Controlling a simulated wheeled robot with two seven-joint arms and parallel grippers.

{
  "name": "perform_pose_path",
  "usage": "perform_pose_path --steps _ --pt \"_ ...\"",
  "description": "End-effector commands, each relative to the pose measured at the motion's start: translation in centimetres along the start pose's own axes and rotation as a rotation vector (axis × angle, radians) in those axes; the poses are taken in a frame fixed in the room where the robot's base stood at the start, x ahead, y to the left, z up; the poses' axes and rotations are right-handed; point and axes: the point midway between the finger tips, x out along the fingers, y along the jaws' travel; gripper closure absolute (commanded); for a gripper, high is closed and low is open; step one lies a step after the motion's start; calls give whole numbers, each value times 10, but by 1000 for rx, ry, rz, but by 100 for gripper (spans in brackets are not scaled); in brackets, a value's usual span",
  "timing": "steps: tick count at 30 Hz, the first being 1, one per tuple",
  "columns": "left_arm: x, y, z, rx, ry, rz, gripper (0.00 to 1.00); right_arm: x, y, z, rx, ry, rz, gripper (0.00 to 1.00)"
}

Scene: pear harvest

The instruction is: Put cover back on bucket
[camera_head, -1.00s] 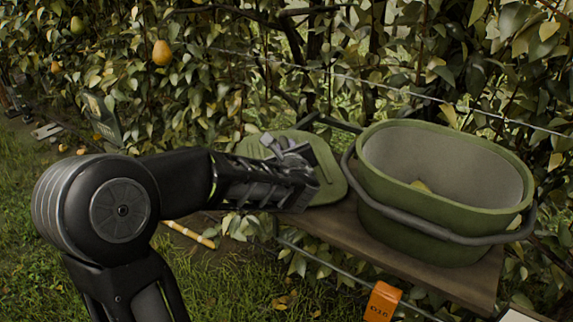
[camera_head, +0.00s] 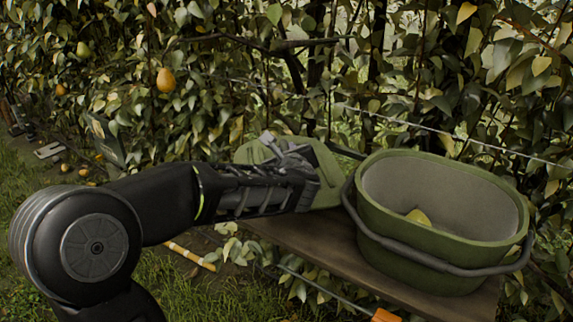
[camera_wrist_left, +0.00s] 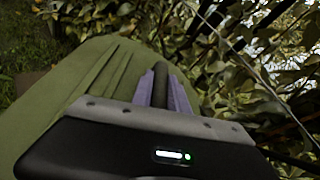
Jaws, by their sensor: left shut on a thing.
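The green oval bucket (camera_head: 400,243) stands uncovered on a wooden shelf at the right in the head view. A yellow pear (camera_head: 418,216) lies inside it, and its dark handle rests down around the front. The green cover (camera_head: 327,170) is left of the bucket, partly hidden behind my left gripper (camera_head: 300,165). My left gripper is shut on the cover. In the left wrist view the cover (camera_wrist_left: 85,85) spreads out ahead and to the left, with the fingers (camera_wrist_left: 166,88) closed on a dark bar, apparently its grip. My right gripper is not in view.
The wooden shelf (camera_head: 325,258) has bare room in front of the cover. Leafy branches and a wire run close behind the shelf. An orange tag (camera_head: 385,315) shows at the bottom edge. A pear (camera_head: 166,80) hangs at the upper left.

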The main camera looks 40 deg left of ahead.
Motion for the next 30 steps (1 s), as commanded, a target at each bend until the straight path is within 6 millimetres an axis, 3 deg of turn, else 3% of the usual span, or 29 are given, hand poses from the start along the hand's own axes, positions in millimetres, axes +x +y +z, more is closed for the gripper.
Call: perform_pose_path --steps 1,3,12,30 --pt "-6 -8 20 -4 -4 -3 100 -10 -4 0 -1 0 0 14" --pt "-11 -14 37 -4 -4 -2 100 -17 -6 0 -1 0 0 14" --pt "-28 -34 89 -2 -2 -2 100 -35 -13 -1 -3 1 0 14" --pt "-30 -37 97 0 0 -1 100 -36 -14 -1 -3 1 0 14"
